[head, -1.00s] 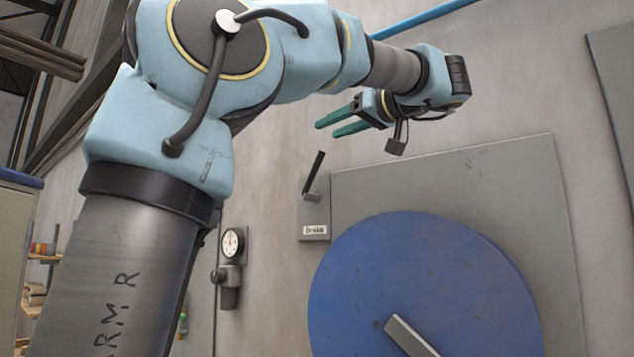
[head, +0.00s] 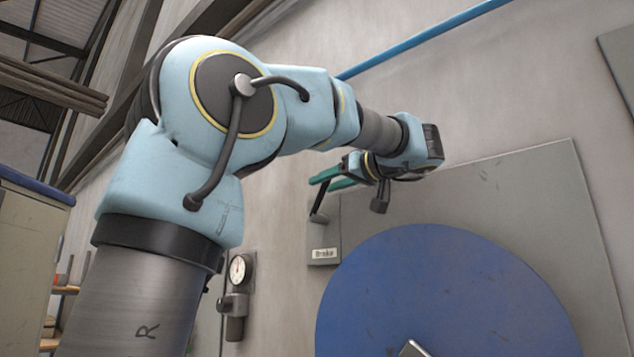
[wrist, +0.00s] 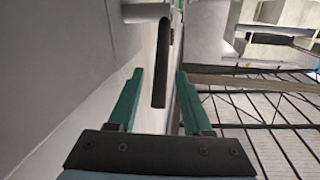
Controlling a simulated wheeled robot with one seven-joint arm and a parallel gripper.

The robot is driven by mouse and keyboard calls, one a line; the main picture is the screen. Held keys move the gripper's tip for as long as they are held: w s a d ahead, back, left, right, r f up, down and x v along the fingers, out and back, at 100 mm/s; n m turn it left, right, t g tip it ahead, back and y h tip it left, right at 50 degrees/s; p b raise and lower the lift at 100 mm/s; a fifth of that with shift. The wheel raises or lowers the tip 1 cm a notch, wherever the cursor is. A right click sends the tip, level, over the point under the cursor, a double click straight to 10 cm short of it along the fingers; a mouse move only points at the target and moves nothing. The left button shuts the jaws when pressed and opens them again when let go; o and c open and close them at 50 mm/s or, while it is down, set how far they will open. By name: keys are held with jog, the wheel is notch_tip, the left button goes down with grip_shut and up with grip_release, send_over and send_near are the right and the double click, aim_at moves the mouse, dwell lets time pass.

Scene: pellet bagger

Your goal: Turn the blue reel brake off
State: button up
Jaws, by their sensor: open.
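The blue reel (head: 440,290) is a large blue disc on a grey wall panel. Up and left of it is a small grey box (head: 324,258) labelled "Brake", with a black brake lever (head: 317,208) rising from it, tilted slightly right. My gripper (head: 318,180) is at the lever's upper end, and its green fingers hide the tip. In the wrist view, my gripper (wrist: 160,74) is open, and the black lever (wrist: 160,70) shows in the gap between the two fingers, apart from both. The jaws are not closed on it.
A gauge (head: 239,269) with a grey fitting below is mounted on the wall left of the brake box. A blue pipe (head: 430,35) runs along the wall above my arm. A cabinet (head: 30,240) and shelves stand at far left.

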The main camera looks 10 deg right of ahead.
aim_at(323, 184)
jog(key=shift+p+x, duration=0.45)
jog(key=shift+x, duration=1.45)
jog(key=shift+c, duration=0.4)
grip_shut()
